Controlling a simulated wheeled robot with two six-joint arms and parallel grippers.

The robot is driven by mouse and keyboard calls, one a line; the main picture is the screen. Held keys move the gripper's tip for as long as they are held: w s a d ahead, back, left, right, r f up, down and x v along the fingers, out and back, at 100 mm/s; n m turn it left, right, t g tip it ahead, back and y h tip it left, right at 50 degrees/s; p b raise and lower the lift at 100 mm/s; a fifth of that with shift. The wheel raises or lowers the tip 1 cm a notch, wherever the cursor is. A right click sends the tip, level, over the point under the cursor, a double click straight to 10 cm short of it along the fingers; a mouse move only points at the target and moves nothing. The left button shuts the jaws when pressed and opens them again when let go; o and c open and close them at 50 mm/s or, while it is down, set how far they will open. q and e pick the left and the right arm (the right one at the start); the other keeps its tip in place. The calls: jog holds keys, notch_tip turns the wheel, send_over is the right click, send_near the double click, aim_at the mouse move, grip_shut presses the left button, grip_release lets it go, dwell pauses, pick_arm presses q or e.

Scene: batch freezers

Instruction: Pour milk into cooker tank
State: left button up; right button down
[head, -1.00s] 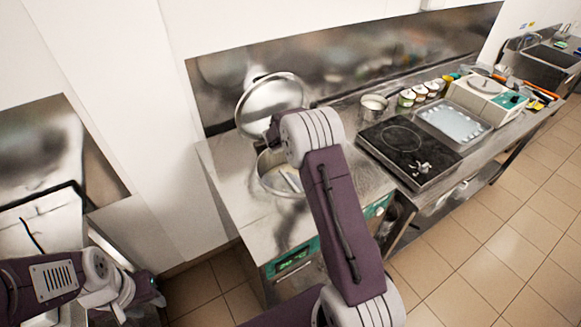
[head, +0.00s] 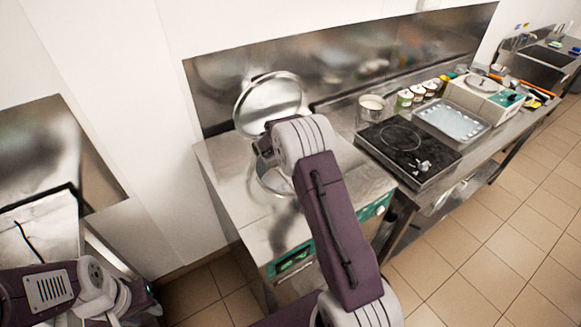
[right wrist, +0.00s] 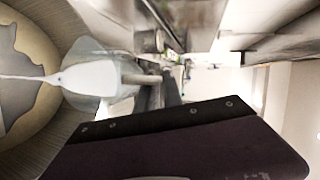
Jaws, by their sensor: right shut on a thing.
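The cooker tank (head: 266,180) is a round opening in the steel machine's top, with its round lid (head: 268,100) raised behind it. My right arm covers part of it in the head view. In the right wrist view the tank's inside wall (right wrist: 45,50) fills the left side. My right gripper (right wrist: 155,92) is shut on a translucent jug (right wrist: 88,52), tipped toward the tank. White milk (right wrist: 90,80) shows in the jug, and a thin white stream runs from it into the tank. My left gripper (head: 140,298) is low at the left; its fingers are unclear.
Right of the machine (head: 225,185) stand a black hob (head: 405,150), a metal pot (head: 371,108), several small jars (head: 417,93), a tray (head: 452,122) and a white appliance (head: 485,95). A steel splashback (head: 340,70) is behind. The tiled floor (head: 500,230) at the right is clear.

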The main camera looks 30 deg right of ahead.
jog(key=shift+a+r, duration=0.1)
jog(key=shift+a, duration=0.25)
pick_arm(q)
jog(key=shift+s+a+f, duration=0.1)
jog(key=shift+a+f, duration=0.2)
jog(key=shift+f, duration=0.05)
